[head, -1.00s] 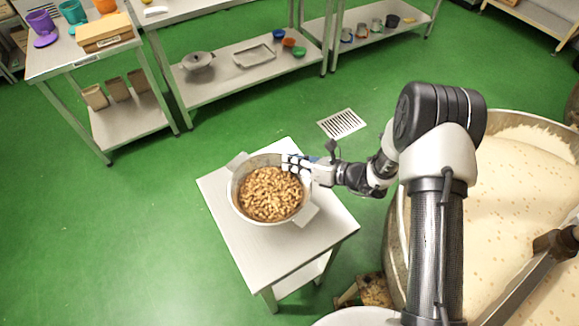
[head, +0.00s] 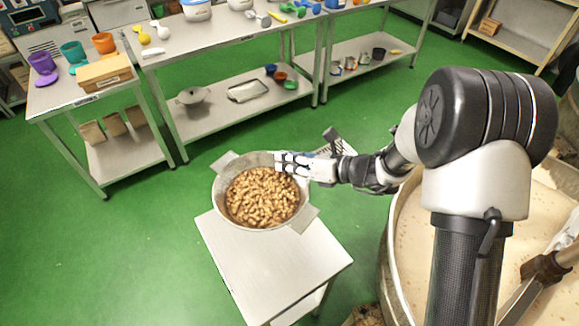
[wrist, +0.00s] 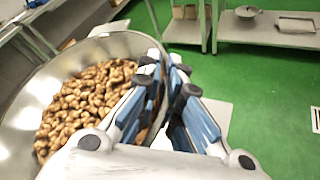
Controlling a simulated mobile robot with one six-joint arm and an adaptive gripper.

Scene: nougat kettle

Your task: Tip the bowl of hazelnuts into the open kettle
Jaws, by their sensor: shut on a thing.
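The metal bowl (head: 222,190) is full of brown hazelnuts (head: 262,197) and has two flat side handles. It appears raised above the small steel table (head: 270,262) and about level. My gripper (head: 290,165) is shut on the bowl's far right rim in the head view. In the wrist view the fingers of my gripper (wrist: 165,90) pinch the wall of the bowl (wrist: 120,42), and the hazelnuts (wrist: 85,100) lie to their left. The open kettle (head: 400,262) stands at the right with pale nougat (head: 425,225) inside, partly hidden by my arm.
A stirring arm (head: 545,268) reaches into the kettle at the right. Steel benches with utensils stand at the back, one with a cardboard box (head: 104,72). Green floor (head: 130,245) is free left of the small table.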

